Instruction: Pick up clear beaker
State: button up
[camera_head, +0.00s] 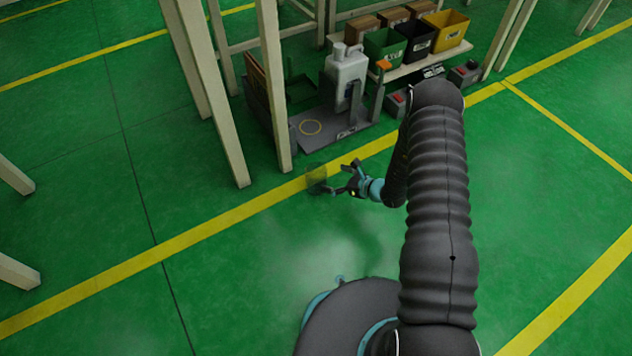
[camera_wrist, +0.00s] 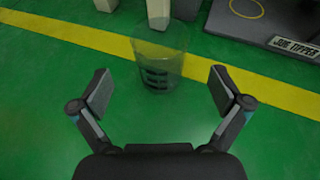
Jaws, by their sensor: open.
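The clear beaker (camera_head: 316,179) stands on the green floor at the yellow line, left of my gripper in the head view. It also shows in the wrist view (camera_wrist: 158,58), upright and see-through, with dark markings on its lower side. My gripper (camera_wrist: 158,88) is open, with its two fingers spread wide to the left and right. The beaker is ahead of the fingertips and roughly centred between them, and the fingers appear apart from it. In the head view my gripper (camera_head: 342,179) is low over the floor, just right of the beaker.
A grey platform labelled "JUG TIPPER" (camera_wrist: 295,45) lies beyond the beaker to the right. A white jug (camera_head: 346,75) stands there. Pale posts (camera_head: 272,85) rise close behind the beaker. Green, black and yellow bins (camera_head: 446,31) sit on a shelf farther back. The near floor is clear.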

aim_at(308, 170)
jog(key=shift+b+x, duration=0.45)
jog(key=shift+x, duration=3.8)
jog(key=c, duration=1.4)
jog(key=shift+r, duration=0.2)
jog(key=shift+c, duration=0.2)
